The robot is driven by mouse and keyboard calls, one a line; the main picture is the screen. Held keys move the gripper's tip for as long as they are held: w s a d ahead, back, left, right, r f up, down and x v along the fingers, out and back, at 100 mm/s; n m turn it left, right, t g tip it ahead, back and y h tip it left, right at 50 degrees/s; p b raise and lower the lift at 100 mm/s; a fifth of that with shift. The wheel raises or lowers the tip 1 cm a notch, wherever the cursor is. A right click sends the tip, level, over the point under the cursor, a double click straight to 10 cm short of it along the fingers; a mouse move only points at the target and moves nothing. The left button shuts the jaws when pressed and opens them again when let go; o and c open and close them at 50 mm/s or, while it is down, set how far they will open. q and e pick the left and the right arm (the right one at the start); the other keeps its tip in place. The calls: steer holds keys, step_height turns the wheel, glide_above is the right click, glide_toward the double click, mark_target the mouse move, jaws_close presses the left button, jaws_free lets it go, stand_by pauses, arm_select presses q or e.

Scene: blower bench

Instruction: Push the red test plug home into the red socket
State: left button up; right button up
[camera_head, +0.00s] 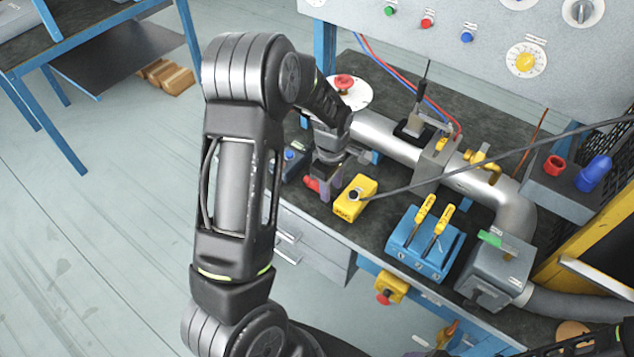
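My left gripper (326,190) points down at the bench's front edge, left of a yellow box. Its fingers are small and partly hidden by my arm, so I cannot tell whether they are open or shut. A small red piece (311,184) shows beside the fingers. I cannot tell whether it is the test plug or whether it is held. A red ring-shaped part (555,165), which looks like the red socket, stands on a dark grey block at the right, next to a blue plug-like part (593,173).
The yellow box (355,198) trails a dark cable rightward over the bench. A silver pipe (385,137) with a yellow-handled valve (482,160) crosses the bench. A blue block with yellow levers (425,240) and a grey box (495,270) stand at the front right.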

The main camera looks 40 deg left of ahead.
arm_select(q)
steer(key=shift+f, duration=0.9)
jaws_close()
stand_by(0.4)
